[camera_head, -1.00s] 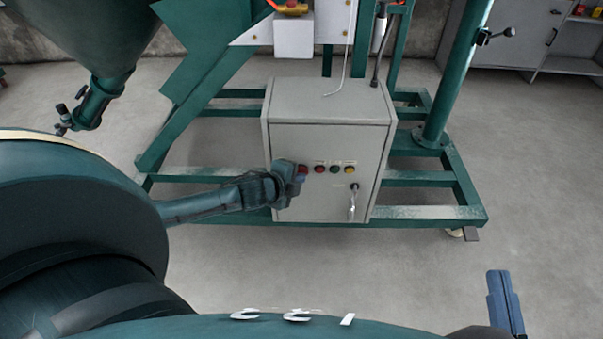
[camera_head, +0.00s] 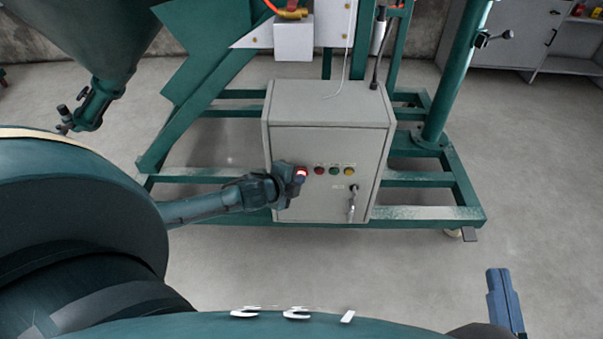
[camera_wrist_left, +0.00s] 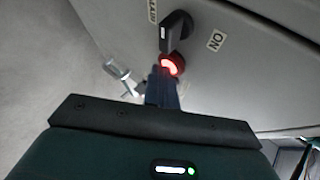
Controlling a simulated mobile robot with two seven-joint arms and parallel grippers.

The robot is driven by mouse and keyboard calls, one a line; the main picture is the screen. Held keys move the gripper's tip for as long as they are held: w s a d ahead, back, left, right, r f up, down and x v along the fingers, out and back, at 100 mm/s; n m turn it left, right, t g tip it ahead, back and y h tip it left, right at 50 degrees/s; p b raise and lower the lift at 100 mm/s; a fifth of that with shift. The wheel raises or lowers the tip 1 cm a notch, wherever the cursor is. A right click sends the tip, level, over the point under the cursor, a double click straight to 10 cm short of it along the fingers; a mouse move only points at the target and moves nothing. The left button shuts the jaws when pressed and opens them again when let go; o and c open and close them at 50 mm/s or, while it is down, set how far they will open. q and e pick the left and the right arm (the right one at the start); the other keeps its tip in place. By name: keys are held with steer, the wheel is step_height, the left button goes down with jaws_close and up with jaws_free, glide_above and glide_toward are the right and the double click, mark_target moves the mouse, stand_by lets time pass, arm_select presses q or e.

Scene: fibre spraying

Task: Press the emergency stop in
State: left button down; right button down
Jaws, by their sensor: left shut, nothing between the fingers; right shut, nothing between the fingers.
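My right gripper (camera_head: 505,301) is shut and empty at the lower right, far from the box.
A green frame (camera_head: 430,212) surrounds the box. Open floor lies in front.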

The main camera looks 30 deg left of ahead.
arm_select(q)
steer(key=s+d+p, duration=0.2)
steer(key=s+d, duration=0.1)
steer(key=s, duration=0.2)
stand_by(0.6)
steer(key=shift+s+d, duration=0.1)
